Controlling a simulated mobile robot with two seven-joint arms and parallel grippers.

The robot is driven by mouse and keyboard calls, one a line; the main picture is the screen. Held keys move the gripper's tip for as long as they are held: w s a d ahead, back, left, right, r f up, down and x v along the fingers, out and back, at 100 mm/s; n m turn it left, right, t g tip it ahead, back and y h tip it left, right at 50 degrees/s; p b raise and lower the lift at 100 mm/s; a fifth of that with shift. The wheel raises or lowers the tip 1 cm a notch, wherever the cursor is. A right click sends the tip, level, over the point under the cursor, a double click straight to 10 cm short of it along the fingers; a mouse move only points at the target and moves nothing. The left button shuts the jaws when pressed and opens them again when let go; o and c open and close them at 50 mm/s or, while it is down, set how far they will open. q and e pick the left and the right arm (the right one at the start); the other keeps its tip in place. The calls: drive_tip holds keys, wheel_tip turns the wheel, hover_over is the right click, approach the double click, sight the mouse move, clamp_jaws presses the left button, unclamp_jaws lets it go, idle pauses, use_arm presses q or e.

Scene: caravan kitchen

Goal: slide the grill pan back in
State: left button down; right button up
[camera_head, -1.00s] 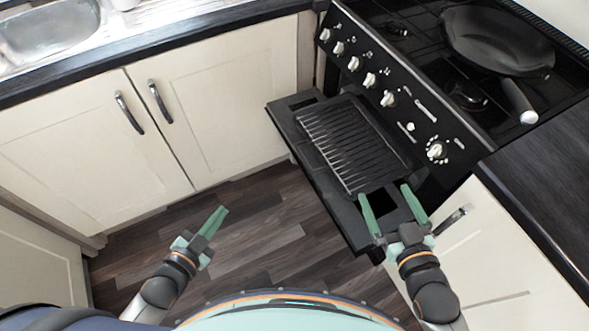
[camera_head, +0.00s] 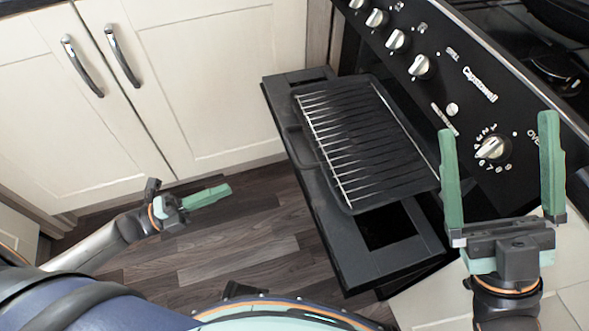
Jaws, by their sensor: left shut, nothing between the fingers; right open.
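The grill pan (camera_head: 352,202), a black tray with a wire rack (camera_head: 350,125) in it, lies on the lowered black grill door (camera_head: 375,268) at the front of the cooker. It sticks out from under the control panel, and its inner end is hidden by the cooker. A dark handle loop (camera_head: 297,143) shows at its left side. My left gripper (camera_head: 222,191) is shut and empty, over the floor left of the grill door, apart from the pan. My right gripper (camera_head: 499,175) is open and empty, right of the pan, in front of the oven knob area.
The cooker's control panel (camera_head: 450,75) with several knobs rises behind the pan. A dark pan (camera_head: 560,15) stands on the hob. Cream cupboards (camera_head: 215,70) with metal handles stand at the left. The wood floor (camera_head: 215,260) between is clear.

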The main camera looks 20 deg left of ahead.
use_arm(q)
drive_tip(key=b, duration=0.1)
approach(319, 158)
drive_tip(key=shift+w+d+r, duration=0.15)
drive_tip(key=shift+d+r, duration=0.1)
drive_tip(key=shift+r, duration=0.3)
drive_tip(key=shift+w+d+r, duration=0.15)
drive_tip(key=shift+d+r, duration=0.15)
drive_tip(key=shift+r, duration=0.2)
drive_tip(key=x, duration=0.3)
drive_tip(key=f+b+x, duration=0.1)
drive_tip(key=x, duration=0.5)
drive_tip(key=shift+w+d+f+b, duration=0.3)
drive_tip(key=shift+d+f, duration=0.05)
drive_tip(key=shift+a, duration=0.1)
